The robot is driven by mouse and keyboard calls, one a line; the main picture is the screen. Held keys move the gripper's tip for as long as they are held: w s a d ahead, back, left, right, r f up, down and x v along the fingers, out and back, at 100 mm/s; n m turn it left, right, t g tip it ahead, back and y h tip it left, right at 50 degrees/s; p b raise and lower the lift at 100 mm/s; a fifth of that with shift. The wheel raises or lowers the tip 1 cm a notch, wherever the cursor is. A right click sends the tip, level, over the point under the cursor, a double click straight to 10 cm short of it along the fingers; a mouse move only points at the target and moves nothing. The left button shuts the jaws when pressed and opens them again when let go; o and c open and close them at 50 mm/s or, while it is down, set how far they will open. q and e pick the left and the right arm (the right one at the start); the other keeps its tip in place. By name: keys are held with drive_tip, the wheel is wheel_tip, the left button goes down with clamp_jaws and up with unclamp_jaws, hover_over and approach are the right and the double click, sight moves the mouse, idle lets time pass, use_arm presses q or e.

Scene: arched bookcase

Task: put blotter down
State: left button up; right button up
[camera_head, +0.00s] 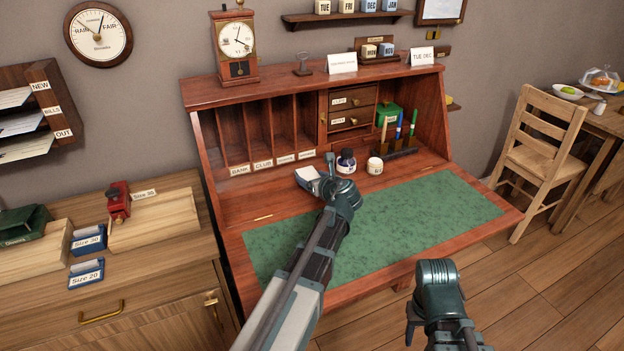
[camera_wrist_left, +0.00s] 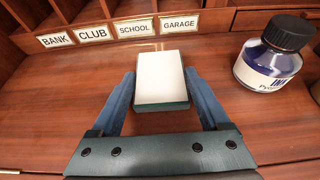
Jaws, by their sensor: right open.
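A small block with a white top and dark green edge, which I take for the blotter (camera_head: 307,174), is at the back of the desk, left of the ink bottle. In the left wrist view the blotter (camera_wrist_left: 161,78) lies between the two blue fingers of my left gripper (camera_wrist_left: 161,88), which press close on both its sides. In the head view my left gripper (camera_head: 322,184) is partly hidden by its own wrist. I cannot tell whether the blotter touches the wood below. My right gripper (camera_head: 412,318) is open and empty in front of the desk.
The ink bottle (camera_wrist_left: 270,58) stands right of the blotter, with a white jar (camera_head: 375,166) and a pen stand (camera_head: 396,151) further right. Labelled pigeonholes (camera_head: 262,135) rise behind. The green desk mat (camera_head: 420,210) is clear on the right.

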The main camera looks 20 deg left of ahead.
use_arm(q)
drive_tip(key=shift+o, duration=1.4)
drive_tip(key=shift+r, duration=0.2)
drive_tip(key=p+v, duration=0.4)
drive_tip(key=v, duration=0.6)
drive_tip(key=shift+s+d+r+p, duration=0.15)
drive_tip(key=shift+s+r+p, duration=0.05)
drive_tip(key=shift+r+p, duration=0.1)
drive_tip(key=shift+s+d+r, duration=0.1)
drive_tip(key=shift+s+d, duration=0.3)
drive_tip(key=shift+d, duration=0.15)
drive_tip(key=shift+s, duration=0.1)
